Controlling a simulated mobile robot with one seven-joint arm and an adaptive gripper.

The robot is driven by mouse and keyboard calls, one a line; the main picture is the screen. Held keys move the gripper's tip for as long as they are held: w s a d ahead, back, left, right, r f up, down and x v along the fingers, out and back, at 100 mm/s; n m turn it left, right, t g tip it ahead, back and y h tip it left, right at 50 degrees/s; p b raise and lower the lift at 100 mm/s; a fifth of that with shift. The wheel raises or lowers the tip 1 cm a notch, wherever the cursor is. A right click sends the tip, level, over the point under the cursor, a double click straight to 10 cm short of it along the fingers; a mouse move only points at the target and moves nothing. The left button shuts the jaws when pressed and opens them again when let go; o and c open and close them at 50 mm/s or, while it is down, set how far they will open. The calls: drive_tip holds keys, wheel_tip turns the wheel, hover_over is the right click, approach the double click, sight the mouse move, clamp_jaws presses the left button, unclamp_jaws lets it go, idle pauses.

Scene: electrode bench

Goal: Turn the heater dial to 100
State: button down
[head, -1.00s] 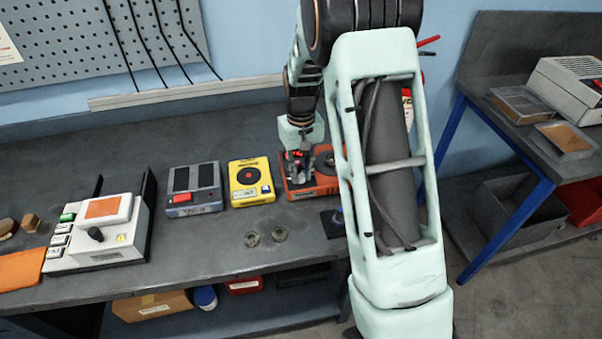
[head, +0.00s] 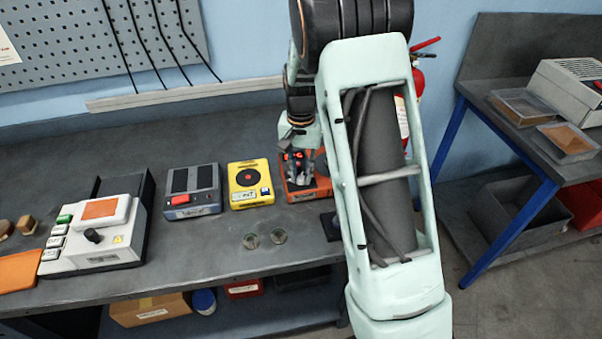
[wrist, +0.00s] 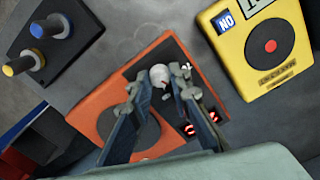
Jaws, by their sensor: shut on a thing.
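The heater is an orange-red box (head: 322,187) on the bench, right of the yellow device; it also shows in the wrist view (wrist: 100,118), with a round plate and a dark panel. Its dial is a pale grey knob (wrist: 160,77) on that panel. My gripper (wrist: 156,84) points down over the heater, and its fingers are closed on the dial, one on each side. In the head view my gripper (head: 297,172) hides the dial. The dial's scale and pointer cannot be read. Two small red marks glow on the panel.
The yellow device (head: 250,184) stands close left of the heater, then a grey device with a red button (head: 192,190). A dark box with blue and yellow knobs (wrist: 45,45) is near the heater. Two small round pieces (head: 265,239) lie in front.

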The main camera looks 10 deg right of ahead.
sight(301, 177)
idle(0.3)
drive_tip(key=c, duration=1.8)
unclamp_jaws()
drive_tip(key=shift+o, duration=0.2)
drive_tip(key=shift+r, duration=0.1)
wheel_tip(301, 177, up, 12)
